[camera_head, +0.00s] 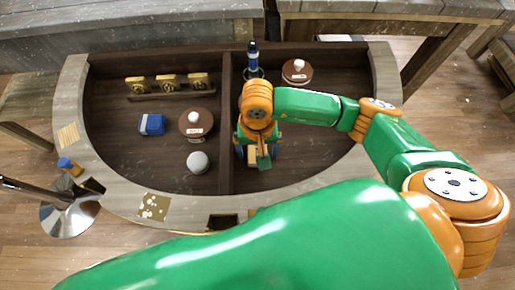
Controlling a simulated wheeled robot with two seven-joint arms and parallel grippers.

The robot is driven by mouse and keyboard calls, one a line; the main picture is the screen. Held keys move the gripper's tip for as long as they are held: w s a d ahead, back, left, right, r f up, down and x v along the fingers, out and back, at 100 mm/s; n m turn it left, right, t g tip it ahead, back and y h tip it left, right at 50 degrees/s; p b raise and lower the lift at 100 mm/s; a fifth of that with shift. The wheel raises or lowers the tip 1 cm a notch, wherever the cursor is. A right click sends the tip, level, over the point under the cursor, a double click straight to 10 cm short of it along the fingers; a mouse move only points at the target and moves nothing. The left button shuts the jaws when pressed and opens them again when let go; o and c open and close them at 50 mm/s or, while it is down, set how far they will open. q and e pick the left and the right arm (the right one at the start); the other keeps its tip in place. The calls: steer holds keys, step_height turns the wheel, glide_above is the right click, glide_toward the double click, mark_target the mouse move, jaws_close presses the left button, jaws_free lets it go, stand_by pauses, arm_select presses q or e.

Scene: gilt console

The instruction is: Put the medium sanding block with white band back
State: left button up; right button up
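A blue block (152,124) with a white band lies on the dark floor of the left section of the half-round console. It looks like the sanding block, but I cannot read its grade. My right gripper (258,152) points down beside the console's middle divider, well to the right of the blue block. A small tan and green piece (252,158) shows at its fingertips. The wrist covers the fingers, so I cannot tell whether they are closed on it. My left gripper is not in view.
A rack of several yellow blocks (167,83) stands at the back left. Round brown lidded pots (196,123) (297,71), a grey ball (197,162) and a blue bottle (253,58) stand inside. A small blue-topped item (69,166) is at the left rim (75,120). The right section has free floor.

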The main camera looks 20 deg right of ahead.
mark_target(258, 151)
steer(key=shift+r, duration=0.1)
steer(key=shift+r, duration=0.25)
step_height(258, 151, up, 12)
steer(key=shift+f, duration=0.2)
